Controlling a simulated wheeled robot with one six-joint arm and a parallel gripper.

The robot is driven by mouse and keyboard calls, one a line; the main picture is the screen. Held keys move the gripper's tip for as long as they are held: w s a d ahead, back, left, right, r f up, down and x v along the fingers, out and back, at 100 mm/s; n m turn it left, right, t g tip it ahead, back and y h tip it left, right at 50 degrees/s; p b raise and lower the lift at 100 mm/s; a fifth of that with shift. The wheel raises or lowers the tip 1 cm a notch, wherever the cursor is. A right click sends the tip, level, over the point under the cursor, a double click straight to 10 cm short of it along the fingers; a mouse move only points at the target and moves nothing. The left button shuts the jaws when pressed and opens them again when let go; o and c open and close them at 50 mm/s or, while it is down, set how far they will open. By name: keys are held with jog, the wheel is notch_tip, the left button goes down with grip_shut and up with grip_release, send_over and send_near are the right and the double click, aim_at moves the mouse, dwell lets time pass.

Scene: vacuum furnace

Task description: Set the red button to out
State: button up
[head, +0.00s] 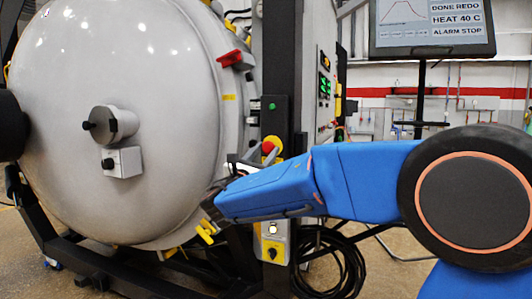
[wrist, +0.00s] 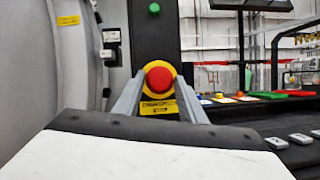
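The red button (head: 268,147) is a round mushroom head on a yellow collar, on a dark upright post beside the furnace. In the wrist view the red button (wrist: 158,78) sits near the middle, above a yellow label reading emergency stop (wrist: 159,107). My gripper (wrist: 160,84) is open, with one grey finger on each side of the button and collar. I cannot tell whether the fingertips touch it. In the head view my gripper (head: 256,160) is close to the button, partly hidden by my blue arm.
A green button (wrist: 154,8) is higher on the same post. The large grey furnace vessel (head: 130,60) stands to the left, with a red handle (head: 230,58). A monitor (head: 432,25) is at upper right. Black cables (head: 330,265) lie coiled below. A dark console with coloured buttons (wrist: 250,98) extends right.

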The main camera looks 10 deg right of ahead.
jog(key=o, duration=0.3)
jog(key=shift+s, duration=0.1)
jog(key=shift+a, duration=0.15)
jog(key=v, duration=1.7)
jog(key=shift+s, duration=0.1)
